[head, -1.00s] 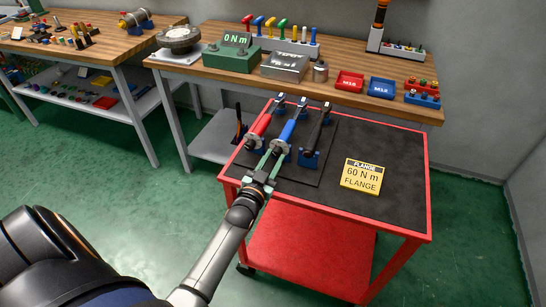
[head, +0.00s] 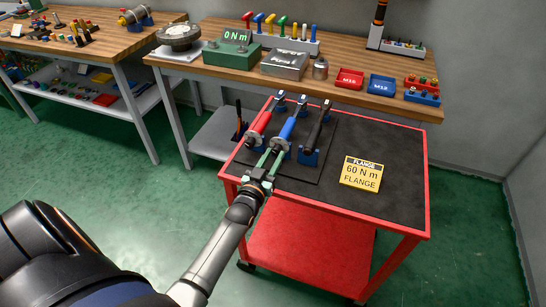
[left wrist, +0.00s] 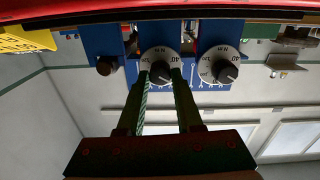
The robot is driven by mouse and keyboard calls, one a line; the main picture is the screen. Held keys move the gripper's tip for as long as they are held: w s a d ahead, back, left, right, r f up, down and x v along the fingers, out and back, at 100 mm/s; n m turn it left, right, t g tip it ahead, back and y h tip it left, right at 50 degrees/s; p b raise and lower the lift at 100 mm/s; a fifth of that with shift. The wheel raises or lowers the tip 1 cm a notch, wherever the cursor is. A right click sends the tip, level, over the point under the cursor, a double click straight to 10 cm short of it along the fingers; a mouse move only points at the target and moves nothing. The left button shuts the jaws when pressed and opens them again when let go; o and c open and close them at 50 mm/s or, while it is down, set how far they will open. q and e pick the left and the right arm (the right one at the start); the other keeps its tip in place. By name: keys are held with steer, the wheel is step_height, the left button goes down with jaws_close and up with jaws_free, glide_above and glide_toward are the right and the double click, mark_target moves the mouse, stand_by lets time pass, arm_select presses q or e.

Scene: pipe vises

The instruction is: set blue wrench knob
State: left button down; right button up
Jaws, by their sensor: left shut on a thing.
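The blue wrench (head: 287,127) lies in the middle of three wrenches on the cart, between a red wrench (head: 259,122) and a black wrench (head: 318,125). Its near end points at my left gripper (head: 269,158). In the left wrist view, my left gripper (left wrist: 163,77) is shut on the dark knob (left wrist: 161,79) at the centre of a white numbered dial, the middle of three ends. A second numbered dial (left wrist: 219,68) sits to its right, apart from the fingers. The fingers partly hide the gripped dial's markings. My right gripper is not in view.
A yellow card (head: 361,174) reading "60 N m FLANGE" lies on the red cart (head: 405,215). The dark cart top around the card is clear. Behind stands a workbench with a green tester (head: 232,57) reading 0 N m, and red and blue trays.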

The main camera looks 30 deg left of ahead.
arm_select(q)
steer(key=c, duration=0.6)
jaws_free()
steer(key=shift+o, duration=0.2)
steer(key=shift+s+d+p, duration=0.1)
steer(key=shift+s+p, duration=0.35)
steer(key=shift+s, duration=0.05)
steer(key=p+v, duration=0.3)
steer(key=v, duration=0.8)
steer(key=shift+s, duration=0.25)
steer(key=s+d+f+m+g+h, duration=0.5)
steer(key=s+d+f+g, duration=0.3)
steer(key=s+d, duration=0.5)
steer(key=shift+s+d+f+g+h, duration=0.15)
steer(key=shift+d+f+g+h, duration=0.15)
steer(key=shift+d+f+h, duration=0.45)
